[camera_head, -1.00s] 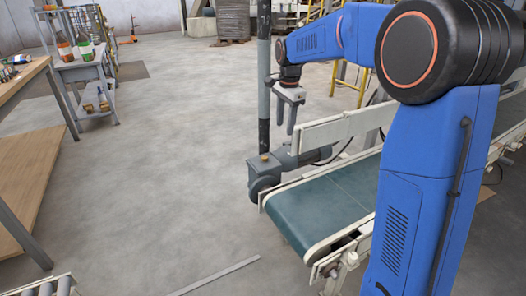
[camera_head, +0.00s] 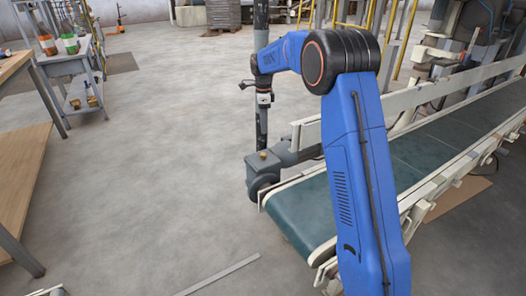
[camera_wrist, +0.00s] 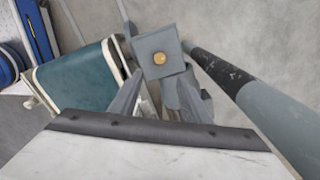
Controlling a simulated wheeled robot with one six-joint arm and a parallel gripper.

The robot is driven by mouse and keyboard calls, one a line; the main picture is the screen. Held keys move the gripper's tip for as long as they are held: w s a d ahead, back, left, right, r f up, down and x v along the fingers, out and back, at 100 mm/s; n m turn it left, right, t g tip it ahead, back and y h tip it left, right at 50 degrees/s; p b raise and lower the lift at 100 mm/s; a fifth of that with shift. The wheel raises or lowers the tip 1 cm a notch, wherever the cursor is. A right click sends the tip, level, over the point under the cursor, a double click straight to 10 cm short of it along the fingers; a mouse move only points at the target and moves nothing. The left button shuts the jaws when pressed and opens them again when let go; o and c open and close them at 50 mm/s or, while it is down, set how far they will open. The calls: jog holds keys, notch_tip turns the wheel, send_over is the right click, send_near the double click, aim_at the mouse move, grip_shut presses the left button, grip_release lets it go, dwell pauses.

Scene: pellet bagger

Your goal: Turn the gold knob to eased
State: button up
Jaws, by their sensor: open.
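The gold knob (camera_head: 263,155) sits on top of a grey box (camera_head: 262,166) at the near end of the conveyor's motor unit. In the wrist view the gold knob (camera_wrist: 160,57) is a small round disc at the centre of the box's square grey face (camera_wrist: 150,70). My gripper (camera_head: 264,101) is above the knob in the head view, apart from it, and looks small against the dark post. In the wrist view my gripper (camera_wrist: 158,88) has its grey fingers spread, with the box showing between and beyond them. No mark for the knob's setting is readable.
A dark upright post (camera_head: 261,120) stands close behind my gripper; it also runs along the right in the wrist view (camera_wrist: 240,85). Open floor (camera_head: 150,170) is on the left.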

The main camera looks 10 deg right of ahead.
aim_at(263, 154)
notch_tip(263, 154, down, 15)
jog(key=shift+r, duration=0.2)
dwell(0.3)
jog(key=c, duration=1)
